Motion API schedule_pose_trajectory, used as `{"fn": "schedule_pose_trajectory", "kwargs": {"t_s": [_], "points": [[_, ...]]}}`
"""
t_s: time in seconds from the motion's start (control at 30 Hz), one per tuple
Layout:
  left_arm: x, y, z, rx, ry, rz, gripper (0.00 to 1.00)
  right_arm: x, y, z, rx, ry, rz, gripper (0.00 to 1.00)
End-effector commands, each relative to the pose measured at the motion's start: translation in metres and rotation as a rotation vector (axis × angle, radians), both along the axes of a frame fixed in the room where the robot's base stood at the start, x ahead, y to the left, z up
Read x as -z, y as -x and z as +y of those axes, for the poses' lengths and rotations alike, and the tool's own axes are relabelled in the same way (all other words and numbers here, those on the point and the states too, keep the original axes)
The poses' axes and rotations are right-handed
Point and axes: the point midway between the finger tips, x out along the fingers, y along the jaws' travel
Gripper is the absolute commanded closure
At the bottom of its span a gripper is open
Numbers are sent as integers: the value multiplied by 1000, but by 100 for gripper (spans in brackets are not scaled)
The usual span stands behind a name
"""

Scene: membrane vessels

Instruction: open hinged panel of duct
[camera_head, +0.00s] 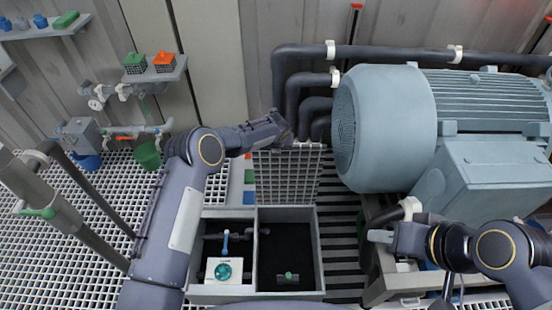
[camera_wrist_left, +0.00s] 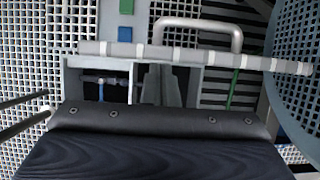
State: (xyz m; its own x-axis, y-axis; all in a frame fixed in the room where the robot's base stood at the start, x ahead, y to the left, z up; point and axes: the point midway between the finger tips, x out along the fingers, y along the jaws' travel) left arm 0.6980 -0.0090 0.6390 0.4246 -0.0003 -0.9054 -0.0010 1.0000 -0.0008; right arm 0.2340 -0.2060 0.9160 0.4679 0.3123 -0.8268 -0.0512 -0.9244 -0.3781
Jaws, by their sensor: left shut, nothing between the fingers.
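The duct (camera_head: 213,289) is a grey floor box with two compartments. Its hinged grid panel (camera_head: 288,178) stands raised at the back of the right compartment, which lies open and dark. In the left wrist view the panel (camera_wrist_left: 205,56) shows nearly edge-on, with a bent grey bar handle (camera_wrist_left: 198,24) beyond it. My left arm reaches over from the left, and its gripper (camera_head: 283,128) is near the panel's upper edge; contact is unclear. In the left wrist view the left fingers (camera_wrist_left: 161,86) are shut and empty. My right gripper (camera_head: 376,237) is at the right of the duct, its jaws unclear.
A large blue-grey motor (camera_head: 385,125) stands close on the right, with dark pipes (camera_head: 390,53) behind. The left compartment holds a green handwheel (camera_head: 222,271) and a blue-handled valve (camera_head: 226,240). A green bucket (camera_head: 148,155) and pipework stand at left. Grating covers the floor.

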Motion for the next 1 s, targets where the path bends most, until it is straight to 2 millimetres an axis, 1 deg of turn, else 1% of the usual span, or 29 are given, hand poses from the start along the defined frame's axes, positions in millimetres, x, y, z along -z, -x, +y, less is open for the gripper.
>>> {"fn": "schedule_pose_trajectory", "kwargs": {"t_s": [0.13, 0.57, 0.67, 1.0], "points": [[-1, -5, 0, 0, 1, -3, 100, 2, 0, 0, 0, 0, 0, 66], [-3, -4, 0, 1, 0, -3, 100, 2, 0, 0, 0, 0, 0, 66], [-10, -2, -1, 3, 0, -4, 100, 2, 0, 0, 0, 0, 0, 66], [-59, 22, 0, 2, 0, -4, 100, 1, 0, 0, 0, 0, 0, 66]]}}
